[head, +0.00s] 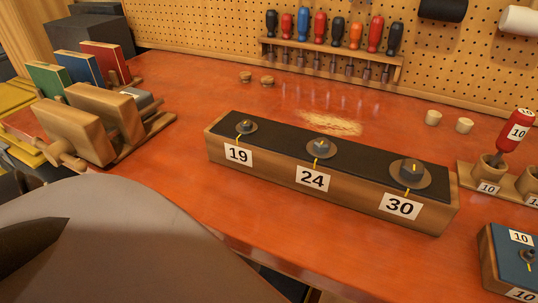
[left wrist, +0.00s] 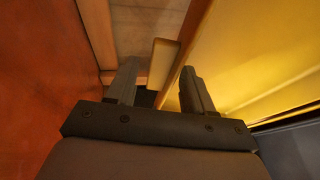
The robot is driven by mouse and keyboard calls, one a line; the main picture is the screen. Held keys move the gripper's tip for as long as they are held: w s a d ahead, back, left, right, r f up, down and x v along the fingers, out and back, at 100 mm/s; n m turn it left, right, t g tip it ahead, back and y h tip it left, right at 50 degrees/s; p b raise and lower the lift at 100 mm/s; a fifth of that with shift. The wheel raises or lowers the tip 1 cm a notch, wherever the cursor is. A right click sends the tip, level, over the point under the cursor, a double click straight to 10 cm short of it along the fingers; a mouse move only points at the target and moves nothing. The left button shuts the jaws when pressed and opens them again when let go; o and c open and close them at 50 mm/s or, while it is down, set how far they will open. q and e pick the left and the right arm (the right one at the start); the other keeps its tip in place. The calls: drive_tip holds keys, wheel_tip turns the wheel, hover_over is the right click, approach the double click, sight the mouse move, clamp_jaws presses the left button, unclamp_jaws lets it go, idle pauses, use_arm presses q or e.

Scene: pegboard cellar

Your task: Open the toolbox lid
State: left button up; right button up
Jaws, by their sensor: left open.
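My left gripper (left wrist: 158,78) is open in the left wrist view, its two dark fingers apart. A small wooden tab (left wrist: 163,60) shows just beyond and between the fingertips; I cannot tell whether they touch it. To its right is a broad yellow panel (left wrist: 250,55), apparently part of the toolbox. In the head view, yellow surfaces (head: 14,96) show at the left edge, beyond the bench and partly cut off. I cannot make out a whole lid or how far it is open. My left fingers are hidden in the head view, and my right gripper is not in view.
The orange bench (head: 170,130) holds a wooden vise-like stand (head: 105,112) with upright boards, a long dial block (head: 290,165) marked 19, 24, 30, and a blue dial block (head: 510,262). A screwdriver rack (head: 330,55) hangs on the pegboard. Bench surface beside the yellow panel is bare.

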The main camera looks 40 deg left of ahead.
use_arm(q)
drive_tip(key=shift+w, duration=0.1)
drive_tip(key=shift+c, duration=0.3)
clamp_jaws()
drive_tip(key=shift+n+t+y, duration=0.5)
drive_tip(key=shift+t+y, duration=0.3)
drive_tip(key=shift+t, duration=0.1)
drive_tip(key=s+b, duration=0.2)
drive_tip(key=b, duration=0.1)
drive_tip(key=s+d+b, duration=0.1)
drive_tip(key=s+b, duration=0.1)
drive_tip(key=shift+s+d+r, duration=0.1)
drive_tip(key=shift+r, duration=0.2)
drive_tip(key=shift+o, duration=0.3)
unclamp_jaws()
drive_tip(key=shift+s+d+f, duration=0.1)
drive_tip(key=shift+f, duration=0.05)
